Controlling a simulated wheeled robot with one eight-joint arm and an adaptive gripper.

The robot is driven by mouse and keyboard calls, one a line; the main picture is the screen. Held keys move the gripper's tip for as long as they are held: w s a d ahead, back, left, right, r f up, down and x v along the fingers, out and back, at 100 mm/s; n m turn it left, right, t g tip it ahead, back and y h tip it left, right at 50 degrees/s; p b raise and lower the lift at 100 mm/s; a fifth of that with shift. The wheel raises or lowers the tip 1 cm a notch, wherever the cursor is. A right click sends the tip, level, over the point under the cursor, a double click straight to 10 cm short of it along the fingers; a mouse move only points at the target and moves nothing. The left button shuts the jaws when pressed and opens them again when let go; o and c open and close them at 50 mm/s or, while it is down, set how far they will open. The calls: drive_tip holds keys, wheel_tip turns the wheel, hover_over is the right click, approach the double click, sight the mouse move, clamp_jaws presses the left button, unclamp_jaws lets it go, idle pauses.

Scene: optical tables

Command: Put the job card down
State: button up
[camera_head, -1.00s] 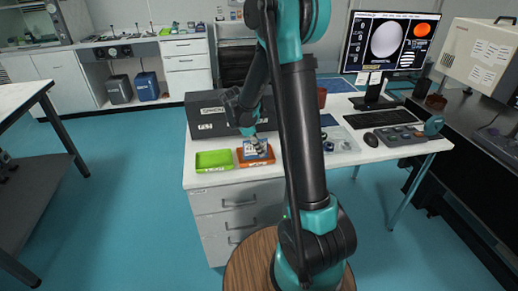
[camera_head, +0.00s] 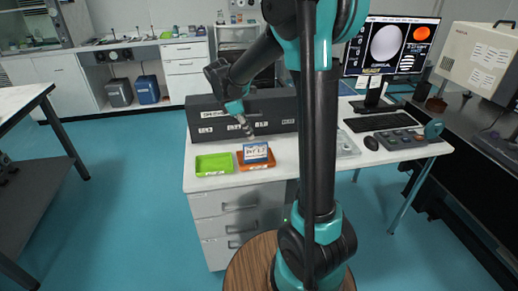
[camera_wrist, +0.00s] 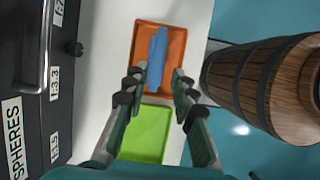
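The job card (camera_head: 256,152), white and blue with print on it, stands in the orange tray (camera_head: 243,165) on the white desk. In the wrist view the card (camera_wrist: 157,60) shows as a narrow blue shape inside the orange tray (camera_wrist: 174,48). My gripper (camera_head: 249,130) is above and behind the tray, apart from the card. In the wrist view my gripper (camera_wrist: 158,80) has its two fingers spread, with nothing held between them. Whether the card leans on anything is hidden.
A green tray (camera_head: 213,163) sits left of the orange one. A wooden barrel-like stool (camera_wrist: 250,80) stands beside the desk.

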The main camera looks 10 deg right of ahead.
drive_tip(key=s+d+f+m+t+y, duration=0.1)
drive_tip(key=s+d+f+m, duration=0.1)
drive_tip(key=s+m, duration=0.4)
drive_tip(key=s+d+f+m+t+y, duration=0.1)
drive_tip(key=s+f+m, duration=0.3)
drive_tip(key=s, duration=0.4)
drive_tip(key=s+d+f+m+t+y, duration=0.2)
drive_tip(key=s+d+f+m, duration=0.1)
drive_tip(key=s+m, duration=0.4)
drive_tip(key=shift+s+d+m, duration=0.25)
drive_tip(key=shift+d+m, duration=0.05)
drive_tip(key=shift+d, duration=0.1)
drive_tip(key=shift+d, duration=0.1)
